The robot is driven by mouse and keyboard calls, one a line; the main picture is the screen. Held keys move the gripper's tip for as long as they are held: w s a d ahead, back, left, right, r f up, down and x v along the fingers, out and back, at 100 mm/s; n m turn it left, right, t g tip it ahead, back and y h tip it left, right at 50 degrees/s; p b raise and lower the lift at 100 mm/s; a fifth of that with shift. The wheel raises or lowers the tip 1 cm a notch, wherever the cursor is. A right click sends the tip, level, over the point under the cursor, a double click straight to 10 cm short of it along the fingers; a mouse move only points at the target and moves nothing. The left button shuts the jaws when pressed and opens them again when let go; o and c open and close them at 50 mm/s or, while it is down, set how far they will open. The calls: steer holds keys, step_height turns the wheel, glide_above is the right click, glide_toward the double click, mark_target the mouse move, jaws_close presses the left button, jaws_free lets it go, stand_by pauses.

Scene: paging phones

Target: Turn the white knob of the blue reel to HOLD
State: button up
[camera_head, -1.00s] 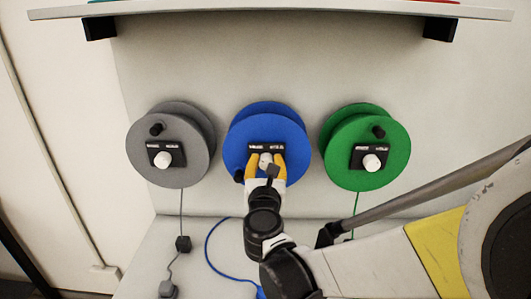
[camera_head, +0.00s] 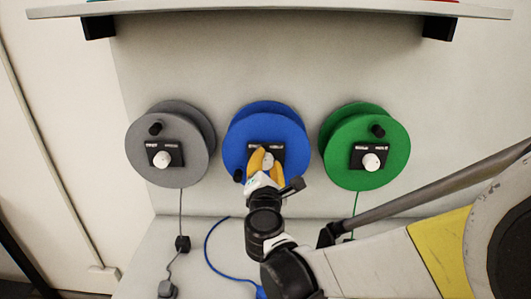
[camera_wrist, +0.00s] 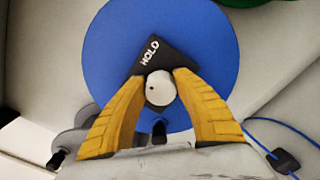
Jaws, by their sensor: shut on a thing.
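The blue reel (camera_head: 238,135) is the middle one of three reels on the pale panel; it also fills the middle of the wrist view (camera_wrist: 205,35). Its black plate (camera_wrist: 170,50) carries the word HOLD, tilted in the wrist view; any other label there is hidden. My gripper (camera_head: 266,156) is shut on the white knob (camera_wrist: 161,90), one yellow finger on each side. A small dark dot shows on the knob's left side in the wrist view. In the head view the fingers hide much of the knob, and the plate's lettering is too small to read.
A grey reel (camera_head: 185,125) stands to the left and a green reel (camera_head: 345,140) to the right, each with a white knob. A shelf (camera_head: 270,9) overhangs above. The blue cable (camera_head: 207,250) lies below, left of my arm.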

steer(key=m, duration=0.4)
steer(key=shift+m, duration=0.3)
steer(key=m, duration=0.4)
steer(key=shift+f, duration=0.1)
steer(key=shift+m, duration=0.3)
steer(key=o, duration=1.2)
steer(key=s, duration=1.2)
steer(key=shift+a, duration=0.15)
